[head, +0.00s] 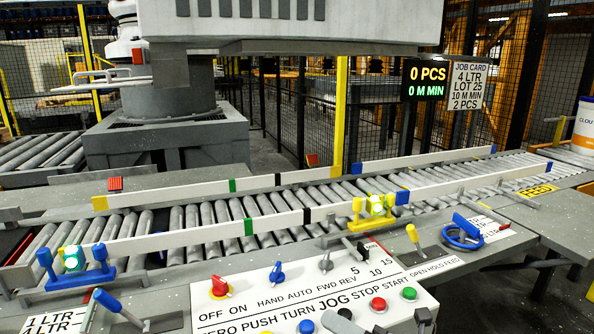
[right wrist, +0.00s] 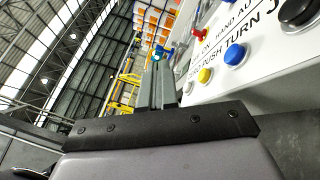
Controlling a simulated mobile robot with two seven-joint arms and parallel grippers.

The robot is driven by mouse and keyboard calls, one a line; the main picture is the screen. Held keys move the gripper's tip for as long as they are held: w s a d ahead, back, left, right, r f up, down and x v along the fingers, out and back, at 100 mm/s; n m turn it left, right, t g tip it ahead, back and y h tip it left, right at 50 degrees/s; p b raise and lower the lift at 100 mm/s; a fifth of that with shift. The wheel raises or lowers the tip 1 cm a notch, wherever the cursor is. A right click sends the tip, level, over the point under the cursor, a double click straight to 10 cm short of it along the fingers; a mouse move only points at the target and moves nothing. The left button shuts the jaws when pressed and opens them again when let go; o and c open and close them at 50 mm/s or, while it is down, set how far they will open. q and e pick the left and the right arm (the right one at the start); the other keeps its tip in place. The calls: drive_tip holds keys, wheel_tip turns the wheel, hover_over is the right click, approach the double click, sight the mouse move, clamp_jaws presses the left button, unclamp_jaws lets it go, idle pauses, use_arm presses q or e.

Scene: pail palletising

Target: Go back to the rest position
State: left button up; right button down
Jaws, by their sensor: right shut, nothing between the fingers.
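My left gripper is not in view.
A roller conveyor (head: 270,233) with white guide rails runs behind the panel. A blue handwheel (head: 461,232) and a yellow-handled lever (head: 413,235) stand right of the panel. A white pail (head: 584,128) is at the far right. A large grey machine (head: 290,25) hangs above.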

drive_tip(key=s+d+f+m+t+h+p, duration=0.15)
drive_tip(key=s+d+f+m+h, duration=0.3)
drive_tip(key=m, duration=0.75)
drive_tip(key=s+d+f+m+t+h+p, duration=0.1)
drive_tip(key=s+d+f+m+t+h, duration=0.35)
drive_tip(key=m, duration=0.65)
drive_tip(key=s+d+f+m+g+h+p, duration=0.1)
drive_tip(key=s+d+f+m+g+h, duration=0.3)
drive_tip(key=s+f+m+g, duration=0.3)
drive_tip(key=s+f+m, duration=0.2)
drive_tip(key=s+f, duration=0.1)
drive_tip(key=shift+s+d+m+p, duration=0.2)
drive_tip(key=shift+s+m+p, duration=0.1)
drive_tip(key=shift+s, duration=0.1)
drive_tip(key=shift+w+a+f, duration=0.1)
drive_tip(key=shift+a, duration=0.05)
